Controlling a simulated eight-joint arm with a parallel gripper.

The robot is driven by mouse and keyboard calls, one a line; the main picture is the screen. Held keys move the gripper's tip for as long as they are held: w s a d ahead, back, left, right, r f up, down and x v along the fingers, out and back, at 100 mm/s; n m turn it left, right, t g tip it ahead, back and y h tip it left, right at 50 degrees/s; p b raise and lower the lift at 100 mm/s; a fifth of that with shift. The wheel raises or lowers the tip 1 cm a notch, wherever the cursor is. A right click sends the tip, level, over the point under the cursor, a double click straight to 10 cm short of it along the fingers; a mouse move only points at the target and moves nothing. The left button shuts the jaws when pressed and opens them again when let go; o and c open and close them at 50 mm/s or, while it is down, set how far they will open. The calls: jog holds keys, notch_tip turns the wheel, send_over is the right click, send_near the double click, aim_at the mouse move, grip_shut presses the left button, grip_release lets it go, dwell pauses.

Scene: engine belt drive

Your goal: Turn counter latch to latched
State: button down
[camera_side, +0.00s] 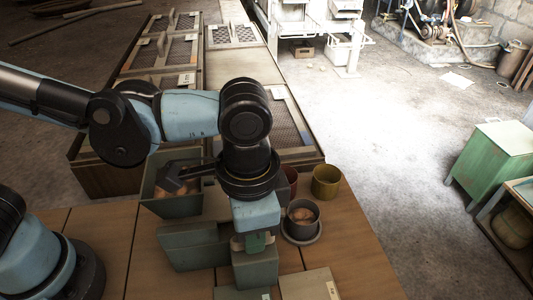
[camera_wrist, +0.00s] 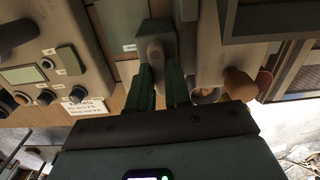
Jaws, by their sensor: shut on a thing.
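The counter latch (camera_wrist: 155,48) is a small pale rounded lever on a grey plate in the wrist view. My gripper (camera_wrist: 159,72) has its two green fingers on either side of it and is shut on it. In the side view my gripper (camera_side: 256,241) points down over the wooden counter (camera_side: 118,262), among green-grey boxes. There the latch is hidden by the gripper and boxes. Its exact turned position is hard to tell.
A green-grey bin (camera_side: 170,208) with brown round items stands left of my gripper. A dark pot (camera_side: 301,231) and a yellow cup (camera_side: 326,181) stand to its right. A panel with knobs (camera_wrist: 45,72) lies left in the wrist view. Mesh-topped crates (camera_side: 235,34) stand behind.

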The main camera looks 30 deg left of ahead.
jog(key=n, duration=1.3)
jog(key=shift+n, duration=2.2)
jog(key=c, duration=1.1)
grip_release()
jog(key=shift+o, duration=0.2)
notch_tip(320, 180, up, 12)
